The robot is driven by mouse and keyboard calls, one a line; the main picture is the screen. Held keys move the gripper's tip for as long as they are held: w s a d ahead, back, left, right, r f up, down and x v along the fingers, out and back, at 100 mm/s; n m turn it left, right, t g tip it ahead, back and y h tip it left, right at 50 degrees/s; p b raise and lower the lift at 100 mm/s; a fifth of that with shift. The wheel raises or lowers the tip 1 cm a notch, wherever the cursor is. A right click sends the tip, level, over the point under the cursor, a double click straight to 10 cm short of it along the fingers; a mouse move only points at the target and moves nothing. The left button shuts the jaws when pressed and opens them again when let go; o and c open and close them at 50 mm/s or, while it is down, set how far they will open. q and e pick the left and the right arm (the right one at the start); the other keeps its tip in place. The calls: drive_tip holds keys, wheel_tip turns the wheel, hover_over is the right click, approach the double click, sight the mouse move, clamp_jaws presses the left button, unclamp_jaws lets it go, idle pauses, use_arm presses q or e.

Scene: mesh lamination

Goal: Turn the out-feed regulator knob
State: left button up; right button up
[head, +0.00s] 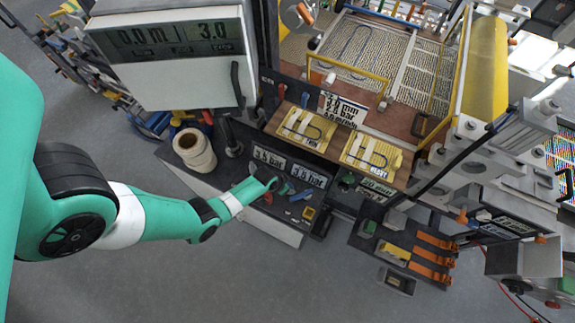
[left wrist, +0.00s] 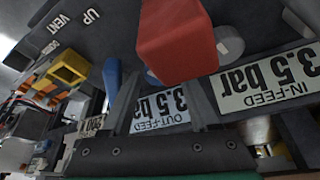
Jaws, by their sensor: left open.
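The OUT-FEED plate (left wrist: 160,108) reads 3.5 bar, upside down and partly hidden, in the left wrist view. A red block-shaped knob or handle (left wrist: 178,45) stands large in front of it. A blue handle (left wrist: 112,78) is to its left. I cannot tell for sure which one is the out-feed regulator knob. My left gripper (left wrist: 162,82) is open, its two fingers apart below the red piece, with no visible grip on it. In the head view my left gripper (head: 270,184) is over the control panel, just below the pressure plates. My right gripper is not in view.
The IN-FEED plate (left wrist: 265,75) is on the right in the left wrist view, beside a grey round part (left wrist: 229,42). A yellow block (left wrist: 68,68) is at the left. In the head view a white roll (head: 194,150) and a large display box (head: 175,60) stand near my arm.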

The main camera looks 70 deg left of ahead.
use_arm(q)
drive_tip(key=shift+w+f, duration=0.15)
drive_tip(key=shift+f, duration=0.25)
clamp_jaws()
drive_tip(key=n, duration=0.2)
drive_tip(key=n+y+b, duration=0.1)
drive_tip(key=n, duration=0.1)
drive_tip(key=shift+w+d+n+g+y, duration=0.1)
drive_tip(key=shift+w+n+g+y, duration=0.05)
drive_tip(key=shift+n+g+y, duration=0.2)
drive_tip(key=shift+r+n+g+y, duration=0.1)
drive_tip(key=shift+n+g+y, duration=0.45)
drive_tip(key=shift+n, duration=1.4)
